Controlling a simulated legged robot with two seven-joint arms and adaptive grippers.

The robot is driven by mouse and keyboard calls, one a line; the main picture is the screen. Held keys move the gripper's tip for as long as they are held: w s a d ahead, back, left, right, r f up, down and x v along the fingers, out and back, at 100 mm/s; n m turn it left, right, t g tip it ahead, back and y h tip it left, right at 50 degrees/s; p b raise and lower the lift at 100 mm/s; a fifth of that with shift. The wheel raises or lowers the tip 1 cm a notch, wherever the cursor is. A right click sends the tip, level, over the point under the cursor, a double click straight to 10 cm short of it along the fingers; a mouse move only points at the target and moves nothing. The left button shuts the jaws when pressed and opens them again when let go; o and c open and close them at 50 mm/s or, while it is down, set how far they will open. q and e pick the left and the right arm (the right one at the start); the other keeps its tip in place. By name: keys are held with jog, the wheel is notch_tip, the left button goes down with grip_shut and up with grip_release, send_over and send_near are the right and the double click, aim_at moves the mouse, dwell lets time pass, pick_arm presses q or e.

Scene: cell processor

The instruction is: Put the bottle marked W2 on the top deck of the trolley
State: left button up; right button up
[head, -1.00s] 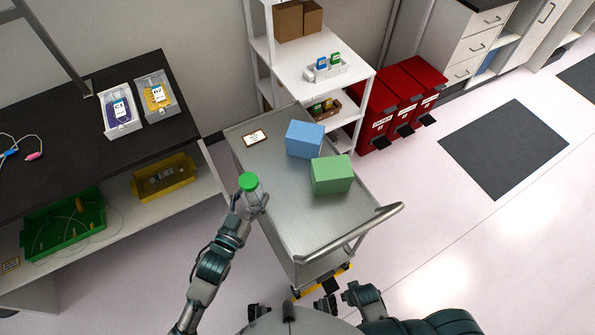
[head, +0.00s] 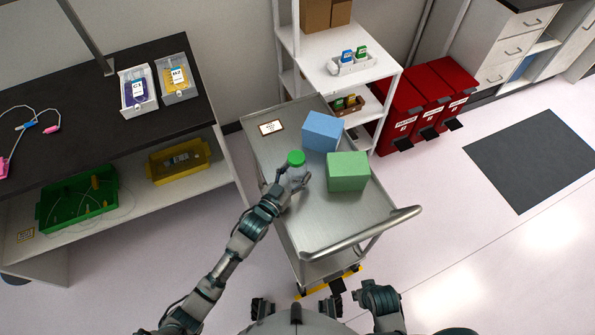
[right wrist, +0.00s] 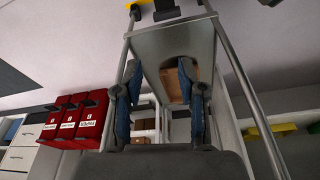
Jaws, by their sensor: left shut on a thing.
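A clear bottle with a green cap (head: 296,158) is upright in my left gripper (head: 290,182), which is shut on it. No marking on the bottle can be read. The bottle is over the left part of the top deck (head: 328,222) of the grey metal trolley. I cannot tell whether its base touches the deck, because the fingers hide it. My right gripper (right wrist: 160,108) shows in the right wrist view, with its two blue-padded fingers apart and nothing between them.
A blue box (head: 322,131) and a green box (head: 347,172) stand on the deck, right of the bottle. The trolley handle (head: 365,235) is at the near end. A dark bench (head: 60,112) with trays is left. A white shelf (head: 375,75) and red bins (head: 400,112) are behind.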

pick_arm(q)
jog(key=shift+w+a+f, duration=0.25)
jog(key=shift+w+a, duration=0.25)
jog(key=shift+a, duration=0.3)
jog(key=shift+w+a+f, duration=0.1)
jog(key=shift+w+a, duration=0.05)
jog(key=shift+a, duration=0.2)
jog(key=o, duration=1.5)
jog(key=shift+a, duration=0.1)
jog(key=shift+o, duration=0.9)
jog(key=shift+d, duration=0.25)
jog(key=shift+s+d, duration=0.2)
jog(key=shift+d, duration=0.75)
jog(key=shift+s+a, duration=0.1)
jog(key=s+a, duration=0.3)
jog(key=shift+s+a+p, duration=0.15)
jog(key=shift+a+p, duration=0.2)
jog(key=shift+a, duration=0.05)
jog(key=v, duration=0.7)
jog(key=shift+s+a+p, duration=0.25)
jog(key=shift+p, duration=0.1)
pick_arm(e)
jog(key=shift+w+a+f, duration=0.2)
jog(key=shift+a+f, duration=0.3)
jog(key=shift+f, duration=0.35)
jog(key=shift+w+a+f, duration=0.15)
jog(key=shift+a+f, duration=0.35)
jog(key=shift+f, duration=0.3)
